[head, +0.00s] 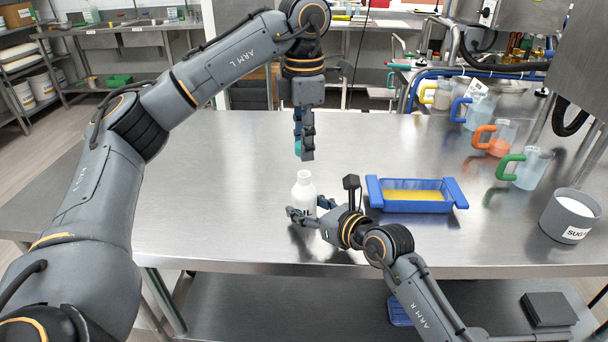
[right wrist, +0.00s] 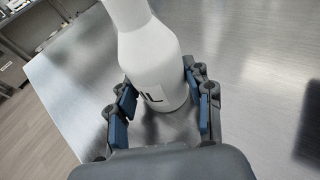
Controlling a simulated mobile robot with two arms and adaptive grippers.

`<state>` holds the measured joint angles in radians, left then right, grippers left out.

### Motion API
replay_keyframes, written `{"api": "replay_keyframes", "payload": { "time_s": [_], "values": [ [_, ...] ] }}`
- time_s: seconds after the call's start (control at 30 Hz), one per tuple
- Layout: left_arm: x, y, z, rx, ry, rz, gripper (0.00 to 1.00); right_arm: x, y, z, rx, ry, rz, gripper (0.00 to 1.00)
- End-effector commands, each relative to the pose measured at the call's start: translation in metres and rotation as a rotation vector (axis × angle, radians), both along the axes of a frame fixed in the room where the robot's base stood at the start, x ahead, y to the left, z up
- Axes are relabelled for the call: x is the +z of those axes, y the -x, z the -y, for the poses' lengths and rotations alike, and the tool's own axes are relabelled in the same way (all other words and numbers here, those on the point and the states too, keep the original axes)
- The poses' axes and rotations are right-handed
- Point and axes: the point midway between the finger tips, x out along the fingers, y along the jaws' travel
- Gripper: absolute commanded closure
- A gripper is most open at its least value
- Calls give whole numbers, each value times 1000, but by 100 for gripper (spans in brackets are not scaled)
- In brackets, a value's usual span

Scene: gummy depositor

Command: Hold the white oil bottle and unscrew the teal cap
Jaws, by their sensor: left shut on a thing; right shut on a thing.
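The white oil bottle (head: 304,190) stands upright on the steel table, with its neck bare. My right gripper (head: 309,217) is shut around the lower body of the bottle. In the right wrist view the bottle (right wrist: 149,60) sits between the blue finger pads of my right gripper (right wrist: 165,105), with part of its label showing. My left gripper (head: 304,148) points straight down above the bottle, shut on the teal cap (head: 298,147). The cap is apart from the bottle, a little above its neck. The fingers hide part of the cap.
A blue tray (head: 459,204) with yellow content lies right of the bottle. Jugs with green (head: 508,167), orange, blue and yellow handles stand along the right side. A sugar container (head: 561,226) stands at the right edge. The table left of the bottle is clear.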

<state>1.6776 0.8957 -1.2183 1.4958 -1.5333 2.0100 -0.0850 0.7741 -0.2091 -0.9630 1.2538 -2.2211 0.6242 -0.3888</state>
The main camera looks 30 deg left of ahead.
Motion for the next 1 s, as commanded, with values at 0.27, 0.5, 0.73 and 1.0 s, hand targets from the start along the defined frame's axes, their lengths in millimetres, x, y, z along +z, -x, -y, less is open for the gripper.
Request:
{"api": "replay_keyframes", "payload": {
  "time_s": [0.27, 0.5, 0.73, 1.0],
  "values": [
    [0, 0, 0, -1, 1, -1, 100, -1, 0, 0, 0, 2, -2, 100],
    [10, 0, 0, -1, 1, 2, 100, -1, 0, 0, 0, 3, -2, 100],
    [38, -1, 0, -1, 0, 3, 100, -1, 0, 0, 0, 3, -2, 100],
    [50, 0, 0, 0, 0, 0, 100, -1, 0, 0, 0, 3, -2, 100]
  ]
}}
